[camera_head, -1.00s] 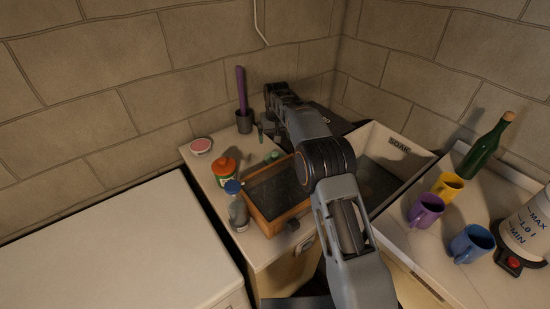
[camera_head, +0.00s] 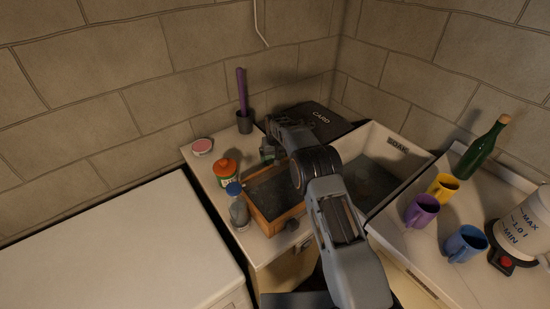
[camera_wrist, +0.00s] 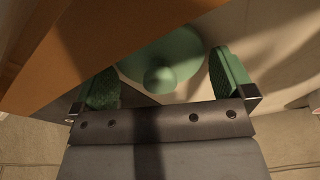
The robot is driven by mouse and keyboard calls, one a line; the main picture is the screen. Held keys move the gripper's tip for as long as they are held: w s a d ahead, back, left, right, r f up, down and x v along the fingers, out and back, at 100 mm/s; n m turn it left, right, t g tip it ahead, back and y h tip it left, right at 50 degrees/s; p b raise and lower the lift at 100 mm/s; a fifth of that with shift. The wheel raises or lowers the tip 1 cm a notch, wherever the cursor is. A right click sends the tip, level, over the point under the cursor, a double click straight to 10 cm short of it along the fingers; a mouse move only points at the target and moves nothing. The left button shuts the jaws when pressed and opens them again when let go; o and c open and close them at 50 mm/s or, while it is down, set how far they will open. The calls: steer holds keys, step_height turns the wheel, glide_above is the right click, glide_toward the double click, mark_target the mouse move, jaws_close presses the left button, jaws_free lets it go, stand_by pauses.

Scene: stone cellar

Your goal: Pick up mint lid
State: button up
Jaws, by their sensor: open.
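The mint lid (camera_wrist: 172,55) is a round green disc with a knob at its centre. In the wrist view it lies on the pale counter, beside an orange-brown wooden wall. My gripper (camera_wrist: 164,82) is open, with one green-padded finger on each side of the lid's knob. I cannot tell whether the pads touch the lid. In the head view my gripper (camera_head: 268,152) is low over the counter behind the wooden box, and the lid is mostly hidden there.
The wooden box (camera_head: 258,220) stands right in front of the lid. An orange-lidded jar (camera_head: 226,172), a blue-capped bottle (camera_head: 239,212), a pink-topped tin (camera_head: 202,146) and a dark cup (camera_head: 244,125) are nearby. A sink marked SOAK (camera_head: 398,146) lies to the right.

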steer(key=shift+f, duration=0.1)
steer(key=c, duration=0.6)
